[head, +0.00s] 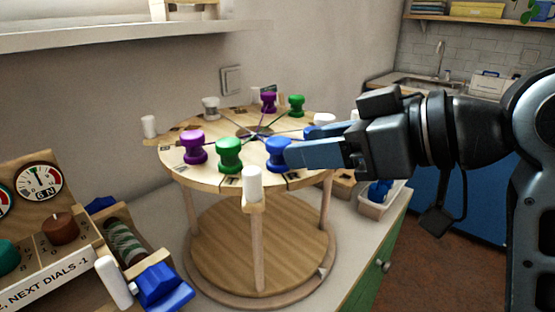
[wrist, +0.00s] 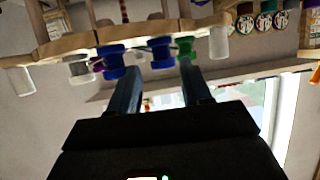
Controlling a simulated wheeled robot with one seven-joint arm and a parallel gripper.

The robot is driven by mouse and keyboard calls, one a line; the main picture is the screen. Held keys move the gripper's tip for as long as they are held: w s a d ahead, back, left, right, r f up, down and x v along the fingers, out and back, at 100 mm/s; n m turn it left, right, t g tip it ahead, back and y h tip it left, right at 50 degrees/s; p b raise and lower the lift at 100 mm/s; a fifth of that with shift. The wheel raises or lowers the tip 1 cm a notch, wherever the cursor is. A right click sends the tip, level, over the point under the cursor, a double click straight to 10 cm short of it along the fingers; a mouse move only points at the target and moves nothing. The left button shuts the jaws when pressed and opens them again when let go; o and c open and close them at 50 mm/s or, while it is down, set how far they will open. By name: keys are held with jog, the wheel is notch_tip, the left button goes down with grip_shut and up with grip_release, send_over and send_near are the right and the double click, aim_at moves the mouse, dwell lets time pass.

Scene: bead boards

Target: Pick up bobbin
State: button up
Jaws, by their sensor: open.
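A blue bobbin (head: 277,153) stands upright near the front edge of a round wooden board (head: 205,178). A green bobbin (head: 229,154) and a purple bobbin (head: 193,147) stand to its left. Another purple (head: 268,101) and green bobbin (head: 296,105) stand at the back, with a greyish-white one (head: 210,107). My gripper (head: 300,150) is open at the right of the front blue bobbin; a finger overlaps its edge. Contact cannot be told. The wrist view appears upside down; blue (wrist: 160,52) and green (wrist: 185,48) bobbins show beyond my open fingers, with another blue one (wrist: 113,62) to the left.
White pegs (head: 253,183) stand at the board's rim. The board is raised on wooden legs above a round base (head: 225,245).

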aim_at(279, 164)
jog(key=x, duration=0.5)
jog(key=shift+w+a, duration=0.1)
jog(key=shift+a, duration=0.3)
jog(key=shift+c, duration=0.2)
jog(key=c, duration=0.7)
